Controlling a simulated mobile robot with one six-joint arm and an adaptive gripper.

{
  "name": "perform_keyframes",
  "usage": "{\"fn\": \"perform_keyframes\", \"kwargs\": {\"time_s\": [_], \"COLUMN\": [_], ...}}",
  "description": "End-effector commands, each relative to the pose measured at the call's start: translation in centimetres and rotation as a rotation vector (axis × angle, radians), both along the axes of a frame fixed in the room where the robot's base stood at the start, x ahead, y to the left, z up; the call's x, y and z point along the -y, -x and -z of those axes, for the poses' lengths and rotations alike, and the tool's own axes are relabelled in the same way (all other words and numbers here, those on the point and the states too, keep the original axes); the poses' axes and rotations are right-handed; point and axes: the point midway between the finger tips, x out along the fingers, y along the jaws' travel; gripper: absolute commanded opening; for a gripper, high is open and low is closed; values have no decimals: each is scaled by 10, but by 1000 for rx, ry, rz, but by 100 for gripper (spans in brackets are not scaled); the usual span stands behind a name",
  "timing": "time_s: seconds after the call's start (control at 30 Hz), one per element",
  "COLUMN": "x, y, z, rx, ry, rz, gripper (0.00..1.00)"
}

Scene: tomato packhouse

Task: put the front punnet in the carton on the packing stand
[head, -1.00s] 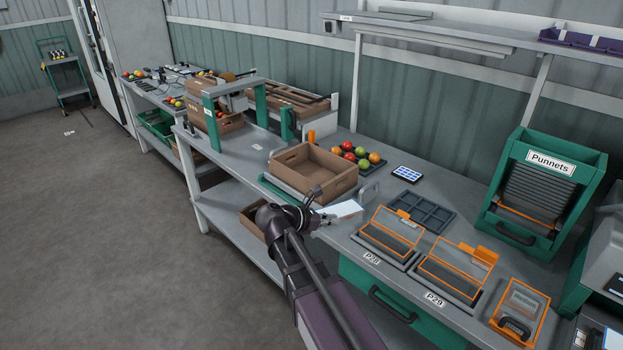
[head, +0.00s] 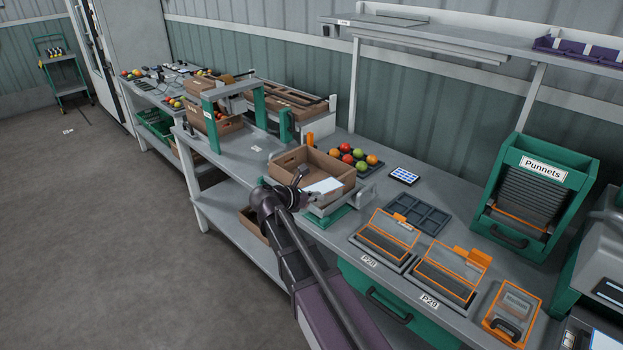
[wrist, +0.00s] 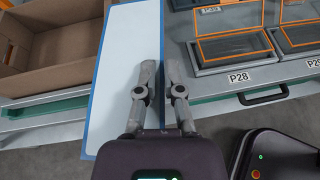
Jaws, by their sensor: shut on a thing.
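My gripper (head: 302,194) is shut on the edge of a flat white sheet with a blue border (wrist: 122,70); the sheet also shows in the head view (head: 324,185). The fingers (wrist: 163,85) pinch its right edge in the wrist view. An open brown carton (head: 290,177) sits on the green and grey packing stand (head: 340,215). The sheet overlaps the carton's near right side in the head view; I cannot tell its height above it. The carton is at the left in the wrist view, its visible floor bare. I cannot tell which item is the front punnet.
Orange-framed stations P28 (head: 386,236) and P29 (head: 449,274) lie right of the stand. An empty dark compartment tray (head: 418,214), a tomato tray (head: 367,172) and a keypad (head: 404,175) lie behind. The green Punnets dispenser (head: 568,155) stands at the right.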

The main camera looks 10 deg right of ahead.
Motion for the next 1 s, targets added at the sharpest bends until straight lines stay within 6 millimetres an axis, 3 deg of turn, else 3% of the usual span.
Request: {"fn": "perform_keyframes", "kwargs": {"time_s": [0.03, 0.1, 0.3, 0.83, 1.0], "x": [-5, -11, -22, -26, -24], "y": [-17, -33, -64, -74, -85], "z": [-13, -21, -35, -37, -36], "rx": [4, 8, 21, 24, 24], "ry": [-2, -4, -8, -9, -9], "rz": [-24, -58, -127, -153, -153], "gripper": [0, 0, 0, 0, 0]}}
